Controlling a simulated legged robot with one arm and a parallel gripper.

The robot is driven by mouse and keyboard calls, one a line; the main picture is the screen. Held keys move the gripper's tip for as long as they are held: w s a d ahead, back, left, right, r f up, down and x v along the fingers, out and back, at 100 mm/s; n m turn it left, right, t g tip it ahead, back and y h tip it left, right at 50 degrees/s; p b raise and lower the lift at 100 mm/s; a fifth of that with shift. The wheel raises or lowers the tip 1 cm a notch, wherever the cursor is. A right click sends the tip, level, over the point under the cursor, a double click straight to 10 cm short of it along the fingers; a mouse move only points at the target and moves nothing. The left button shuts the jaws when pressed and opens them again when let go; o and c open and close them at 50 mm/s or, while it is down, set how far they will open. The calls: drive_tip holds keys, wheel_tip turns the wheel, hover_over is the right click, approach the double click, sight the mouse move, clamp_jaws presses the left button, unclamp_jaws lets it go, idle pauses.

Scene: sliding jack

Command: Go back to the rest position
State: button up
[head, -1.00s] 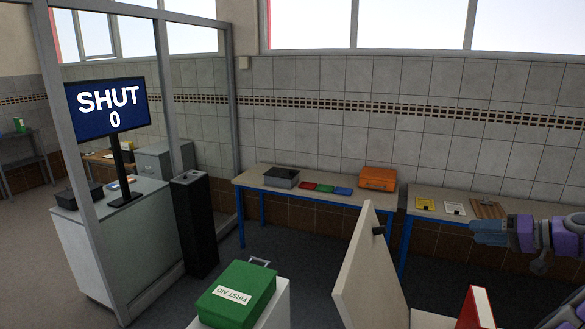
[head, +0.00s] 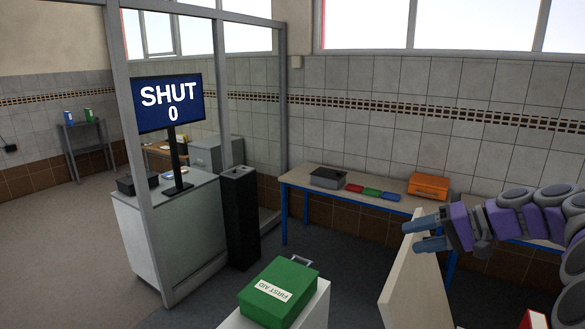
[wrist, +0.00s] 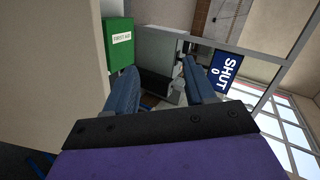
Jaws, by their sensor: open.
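My gripper (head: 424,234) is at the right of the head view, raised in front of the upright beige panel (head: 415,275). Its two blue fingers are apart and nothing is between them. In the wrist view my gripper (wrist: 160,78) also shows open and empty, with the room turned on its side behind it. The purple arm reaches in from the right edge and hides part of the back table.
A green first aid box (head: 278,290) sits on a white stand at the front. A screen (head: 170,102) reading "SHUT 0" stands on a cabinet at left. A black bin (head: 240,215) stands beside a frame post. The floor at far left is clear.

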drive_tip(key=s+a+f+n+g+h, duration=0.1)
drive_tip(key=s+a+f+g+h, duration=0.15)
drive_tip(key=s+a, duration=0.65)
drive_tip(key=s+a+f+n+g+h, duration=0.1)
drive_tip(key=s+a+f+g, duration=0.4)
drive_tip(key=a, duration=0.6)
drive_tip(key=s+a+f+h, duration=0.1)
drive_tip(key=s+f+h, duration=0.2)
drive_tip(key=s, duration=0.8)
drive_tip(key=s+d+f+n+h, duration=0.1)
drive_tip(key=s+d+f+h, duration=0.1)
drive_tip(key=s+f, duration=0.35)
drive_tip(key=s+d+f+h, duration=0.2)
drive_tip(key=s, duration=0.6)
wheel_tip(320, 180, down, 19)
drive_tip(key=b, duration=1.9)
drive_tip(key=shift+w, duration=0.15)
drive_tip(key=shift+d+r, duration=0.1)
